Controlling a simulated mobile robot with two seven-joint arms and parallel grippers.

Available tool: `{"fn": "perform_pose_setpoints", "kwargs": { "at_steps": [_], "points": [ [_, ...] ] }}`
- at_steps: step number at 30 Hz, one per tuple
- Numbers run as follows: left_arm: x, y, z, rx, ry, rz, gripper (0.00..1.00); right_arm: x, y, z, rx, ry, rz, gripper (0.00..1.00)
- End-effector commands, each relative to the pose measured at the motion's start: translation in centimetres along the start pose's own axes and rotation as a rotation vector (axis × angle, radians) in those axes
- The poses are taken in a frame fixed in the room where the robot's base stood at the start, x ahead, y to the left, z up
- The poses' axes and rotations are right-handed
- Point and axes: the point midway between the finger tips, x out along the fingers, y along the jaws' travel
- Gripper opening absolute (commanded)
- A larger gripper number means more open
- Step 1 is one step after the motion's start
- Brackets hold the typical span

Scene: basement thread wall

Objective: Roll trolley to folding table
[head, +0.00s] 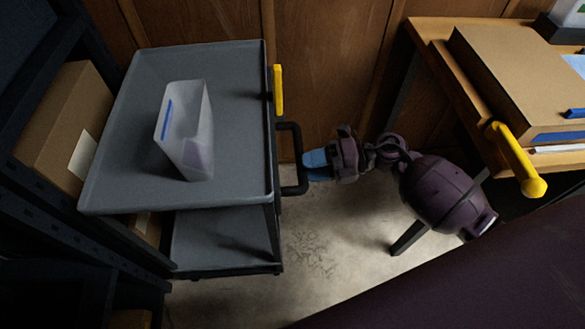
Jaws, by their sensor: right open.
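The grey two-tier trolley (235,80) stands left of centre, with a black loop handle (300,186) on its right end. A translucent bin (187,130) with a blue strip stands on its top shelf. My right gripper (314,162) has blue fingertips and is open right at the handle. I cannot tell whether the handle's upright bar lies between the fingers or just beside them. A wood-topped table (425,32), probably the folding table, is at the right. My left gripper is not in view.
A dark rack with cardboard boxes (70,115) stands close along the trolley's left side. A large flat carton (520,70) and a yellow-handled item (516,160) are at the table. Concrete floor (330,250) is bare between trolley and table. A wood-panelled wall (330,50) runs behind.

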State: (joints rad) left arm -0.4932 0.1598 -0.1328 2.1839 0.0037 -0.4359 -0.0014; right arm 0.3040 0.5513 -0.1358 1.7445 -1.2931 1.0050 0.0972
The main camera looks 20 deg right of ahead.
Motion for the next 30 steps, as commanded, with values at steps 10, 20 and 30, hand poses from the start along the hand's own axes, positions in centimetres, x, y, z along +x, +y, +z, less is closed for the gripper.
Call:
{"fn": "perform_pose_setpoints", "kwargs": {
  "at_steps": [10, 20, 30],
  "points": [
    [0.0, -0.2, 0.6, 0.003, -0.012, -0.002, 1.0, 4.2, -0.1, 0.0, 0.002, 0.0, 0.001, 0.48],
    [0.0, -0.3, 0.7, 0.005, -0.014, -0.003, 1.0, 4.7, 0.0, 0.0, 0.001, -0.001, 0.001, 0.48],
    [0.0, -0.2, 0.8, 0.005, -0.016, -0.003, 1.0, 4.7, 0.0, 0.0, 0.002, 0.0, 0.001, 0.06]
  ]
}}
